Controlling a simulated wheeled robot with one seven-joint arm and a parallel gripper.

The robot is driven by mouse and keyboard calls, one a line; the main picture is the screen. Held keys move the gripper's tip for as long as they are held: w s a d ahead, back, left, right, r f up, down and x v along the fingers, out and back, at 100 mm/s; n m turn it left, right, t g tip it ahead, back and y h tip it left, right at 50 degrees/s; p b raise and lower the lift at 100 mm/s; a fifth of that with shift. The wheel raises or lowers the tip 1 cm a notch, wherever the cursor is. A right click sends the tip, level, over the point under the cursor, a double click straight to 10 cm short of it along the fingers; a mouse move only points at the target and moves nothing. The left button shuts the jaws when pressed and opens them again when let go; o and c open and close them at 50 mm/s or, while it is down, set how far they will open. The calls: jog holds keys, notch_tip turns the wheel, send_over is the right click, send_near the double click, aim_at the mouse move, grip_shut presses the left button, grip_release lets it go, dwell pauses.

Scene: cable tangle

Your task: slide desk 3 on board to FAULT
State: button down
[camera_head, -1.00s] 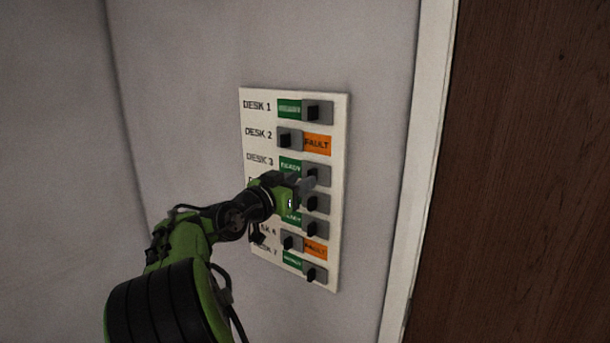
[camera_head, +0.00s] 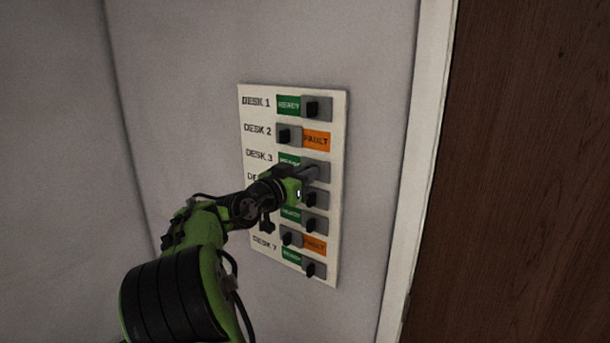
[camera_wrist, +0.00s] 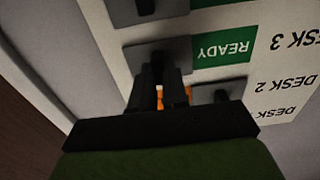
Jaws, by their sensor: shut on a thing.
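The white board (camera_head: 258,184) hangs on the wall with labelled sliders, DESK 1 at the top to DESK 7 at the bottom. The DESK 3 slider (camera_head: 321,168) is a grey plate at the right of its row, beside a green READY field, partly covered by my gripper (camera_head: 309,176). In the wrist view, which is upside down, the green READY field (camera_wrist: 223,50) shows beside the grey DESK 3 slider (camera_wrist: 178,53). My gripper's fingers (camera_wrist: 160,75) are shut on its dark knob. The knob's tip shows between and beyond the fingers.
The DESK 2 slider (camera_head: 289,136) sits at the left, showing orange FAULT (camera_head: 316,140). The DESK 1 slider (camera_head: 317,108) sits at the right, showing READY. The DESK 4 slider (camera_head: 316,198) is close below my gripper. A white frame and brown door (camera_head: 520,170) stand to the right.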

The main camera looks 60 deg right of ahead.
jog(key=shift+w, duration=0.1)
jog(key=w+p, duration=0.1)
jog(key=w, duration=0.1)
jog(key=w+p, duration=0.1)
jog(key=w, duration=0.2)
jog(key=w+d+p, duration=0.1)
jog(key=w, duration=0.2)
jog(key=shift+d+r+p, duration=0.1)
jog(key=shift+p, duration=0.2)
jog(key=shift+s, duration=0.15)
jog(key=c, duration=1.1)
grip_release()
jog(key=w+a+b, duration=0.1)
jog(key=a, duration=0.9)
jog(key=w+a+b, duration=0.1)
jog(key=a, duration=0.4)
jog(key=shift+w+a+b, duration=0.3)
jog(key=shift+b, duration=0.05)
